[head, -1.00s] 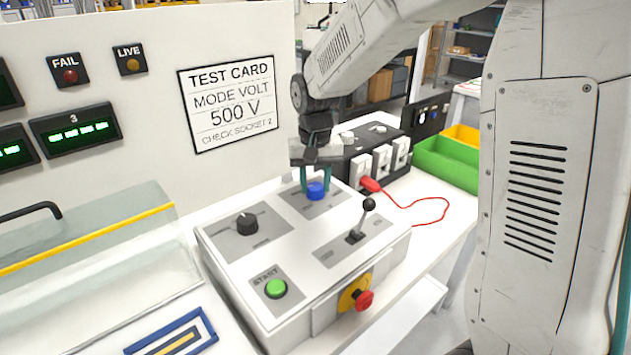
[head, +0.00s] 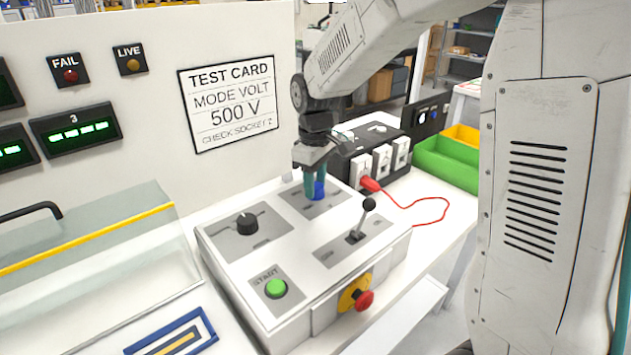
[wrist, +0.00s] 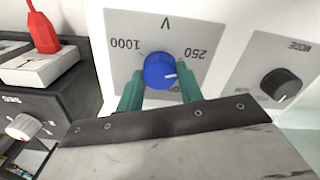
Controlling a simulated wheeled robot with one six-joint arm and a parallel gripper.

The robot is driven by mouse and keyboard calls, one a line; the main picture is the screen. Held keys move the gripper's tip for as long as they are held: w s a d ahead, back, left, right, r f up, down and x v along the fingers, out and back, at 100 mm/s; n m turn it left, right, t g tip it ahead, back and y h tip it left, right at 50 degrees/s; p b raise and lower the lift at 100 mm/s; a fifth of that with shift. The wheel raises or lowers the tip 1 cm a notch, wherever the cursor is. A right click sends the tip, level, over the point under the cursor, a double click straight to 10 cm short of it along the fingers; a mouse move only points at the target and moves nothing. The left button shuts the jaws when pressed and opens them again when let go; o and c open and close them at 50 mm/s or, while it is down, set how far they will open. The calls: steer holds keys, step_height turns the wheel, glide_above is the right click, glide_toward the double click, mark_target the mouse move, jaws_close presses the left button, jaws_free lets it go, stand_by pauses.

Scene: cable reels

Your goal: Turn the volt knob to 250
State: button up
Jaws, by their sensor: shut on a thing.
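The blue volt knob (head: 319,190) sits on the top panel of the white tester box. My gripper (head: 316,182) points down over it, its green fingers shut on the knob's sides. In the wrist view, the blue knob (wrist: 159,71) lies between the fingertips (wrist: 160,88). The 250 label (wrist: 197,53) is to the upper right of the knob and the 1000 label (wrist: 126,44) to the upper left. The lower part of the dial plate is hidden by my gripper.
A black mode knob (head: 246,223), a lever (head: 362,218), a green start button (head: 276,288) and a red stop button (head: 364,300) share the box. A test card (head: 228,103) reads MODE VOLT 500 V. A black socket unit (head: 375,150) with a red plug stands behind.

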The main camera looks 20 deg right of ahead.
steer(key=shift+n, duration=1)
steer(key=o, duration=1)
steer(key=shift+r, duration=0.15)
step_height(320, 180, up, 8)
steer(key=shift+f, duration=0.2)
